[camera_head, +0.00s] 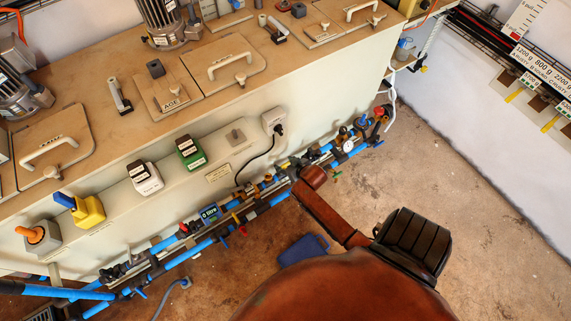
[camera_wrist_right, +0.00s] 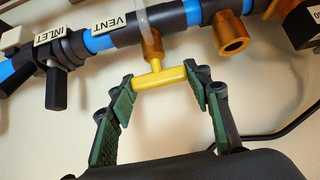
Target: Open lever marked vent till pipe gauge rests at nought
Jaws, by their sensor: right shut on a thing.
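The vent lever (camera_wrist_right: 160,76) is a yellow T-shaped handle on a brass stem under a black fitting with a "VENT" label (camera_wrist_right: 110,22). My right gripper (camera_wrist_right: 160,80) is shut on it, with one green-padded finger at each end of the bar. In the head view my right arm reaches to the pipes, and the gripper (camera_head: 287,165) and lever are too small to make out clearly. The pipe gauge (camera_head: 348,146) is a round white dial on the blue pipe, right of the gripper. Its needle cannot be read. My left gripper is not in view.
An "INLET" valve (camera_wrist_right: 53,60) with a black handle sits left of the vent. A brass outlet (camera_wrist_right: 232,35) is to the right. A black cable (camera_head: 262,155) hangs from a wall plug. A blue display meter (camera_head: 210,213) is on the pipes. Floor (camera_head: 440,165) at right is clear.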

